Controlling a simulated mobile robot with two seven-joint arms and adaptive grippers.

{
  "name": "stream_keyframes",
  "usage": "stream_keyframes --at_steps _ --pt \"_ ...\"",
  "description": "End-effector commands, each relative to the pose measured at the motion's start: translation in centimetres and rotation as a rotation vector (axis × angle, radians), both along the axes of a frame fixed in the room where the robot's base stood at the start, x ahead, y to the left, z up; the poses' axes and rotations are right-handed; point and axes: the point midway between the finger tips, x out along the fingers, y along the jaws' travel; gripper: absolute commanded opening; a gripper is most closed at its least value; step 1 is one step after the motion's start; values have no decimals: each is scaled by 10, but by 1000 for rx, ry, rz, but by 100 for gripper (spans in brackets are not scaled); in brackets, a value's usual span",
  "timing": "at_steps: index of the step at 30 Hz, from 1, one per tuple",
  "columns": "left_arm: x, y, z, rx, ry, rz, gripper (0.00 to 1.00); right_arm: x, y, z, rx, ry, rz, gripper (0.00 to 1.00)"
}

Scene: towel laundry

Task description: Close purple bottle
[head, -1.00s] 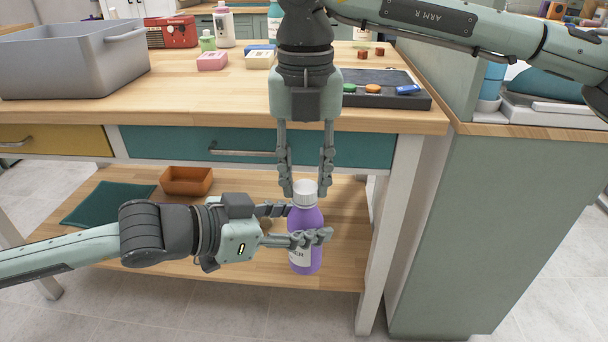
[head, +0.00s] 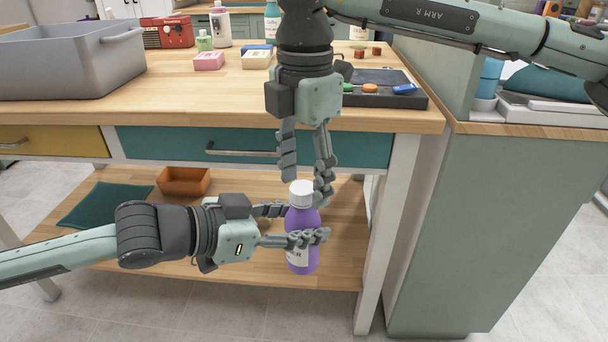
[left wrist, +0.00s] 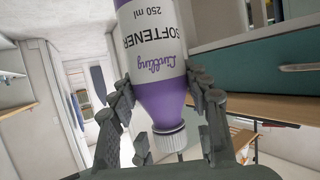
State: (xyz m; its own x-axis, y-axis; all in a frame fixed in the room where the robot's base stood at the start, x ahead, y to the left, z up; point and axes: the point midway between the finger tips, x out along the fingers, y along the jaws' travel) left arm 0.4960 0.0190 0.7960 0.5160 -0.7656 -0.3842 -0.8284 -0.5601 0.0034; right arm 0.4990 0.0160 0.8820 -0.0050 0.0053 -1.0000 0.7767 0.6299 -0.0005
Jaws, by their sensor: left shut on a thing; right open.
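The purple bottle (head: 303,258) stands upright in the head view with its white cap (head: 301,194) on the top. My left gripper (head: 304,224) is shut around the bottle's body from the left and holds it in front of the table. In the left wrist view the bottle (left wrist: 158,92) appears upside down, with a "SOFTENER 250 ml" label and the white ribbed cap (left wrist: 169,139) on its neck. My right gripper (head: 307,190) points down from above, open, with its fingertips at about the cap's height. One finger overlaps the cap's right side; I cannot tell whether it touches.
The wooden tabletop (head: 215,99) carries a grey bin (head: 65,65), a dark tray (head: 385,98) and small boxes. Below are a teal drawer (head: 200,145) and a lower shelf with an orange-brown box (head: 184,181) and green cloth (head: 105,204). A cabinet (head: 490,230) stands at right.

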Motion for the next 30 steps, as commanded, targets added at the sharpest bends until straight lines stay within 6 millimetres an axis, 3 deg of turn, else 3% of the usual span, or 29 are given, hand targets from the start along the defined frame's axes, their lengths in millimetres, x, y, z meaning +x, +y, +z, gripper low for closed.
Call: stream_keyframes --at_steps 7,15,21,30 --pt "0 0 2 -1 -3 -1 0 1 0 18 0 -2 0 55" --pt "0 0 2 -1 -3 -1 0 1 0 76 0 -2 0 55" --pt "0 0 1 -1 -3 -1 0 1 0 108 0 -2 -1 55" --pt "0 0 2 -1 -3 -1 0 1 -1 120 0 1 0 55"
